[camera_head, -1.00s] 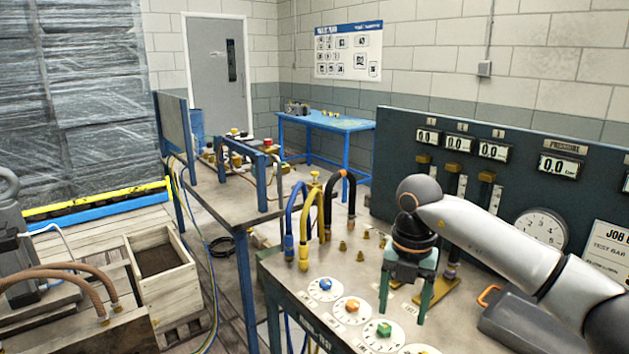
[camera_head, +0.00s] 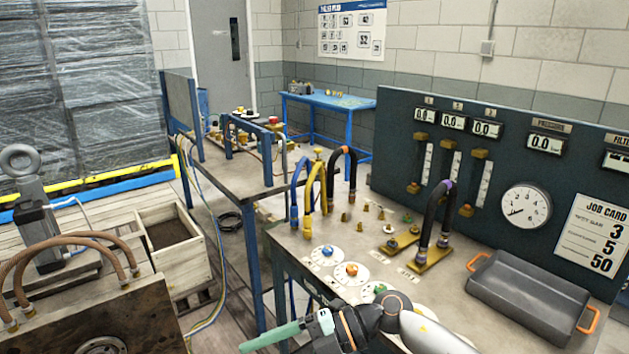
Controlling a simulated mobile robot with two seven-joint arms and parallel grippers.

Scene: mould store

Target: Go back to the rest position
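My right gripper (camera_head: 272,338) is low in the picture at the bottom edge, its arm coming in from the right. It lies over the front of the test bench (camera_head: 280,236), pointing left. One green finger shows clearly; the other is not clear, so I cannot tell its opening. I see nothing held in it. A black hose with a purple band (camera_head: 435,215) stands arched on a brass plate on the bench, apart from the gripper. My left gripper is not in view.
Blue, yellow and black hoses (camera_head: 322,188) stand on the bench's left part. Dials with coloured knobs (camera_head: 351,271) lie near the gripper. A grey tray with orange handles (camera_head: 528,297) is at the right. A dark gauge panel (camera_head: 560,178) backs the bench. A wooden crate (camera_head: 186,268) stands left.

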